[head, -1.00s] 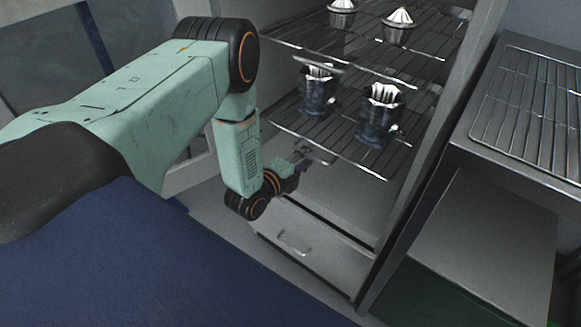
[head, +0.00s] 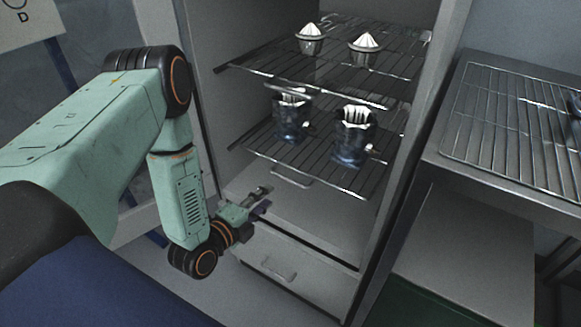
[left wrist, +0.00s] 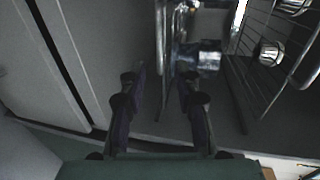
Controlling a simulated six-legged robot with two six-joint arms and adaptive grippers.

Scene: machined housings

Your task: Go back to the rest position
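My left gripper (head: 262,200) hangs below and in front of the cabinet's lower wire shelf (head: 325,178), near the drawers. In the left wrist view its two dark fingers (left wrist: 165,92) stand apart with nothing between them. Two dark blue housings with white fluted inserts, a left one (head: 288,120) and a right one (head: 353,140), stand upright on that shelf, clear of the gripper. A metal body (left wrist: 208,58) shows beyond the fingertips in the left wrist view; I cannot tell which one. My right gripper is not in view.
Two metal cups with white cone tops (head: 310,38) (head: 364,48) stand on the upper wire shelf (head: 330,68). A drawer (head: 290,272) with a handle is below. A bench with a wire rack (head: 510,115) stands at right, a dark object at its edge.

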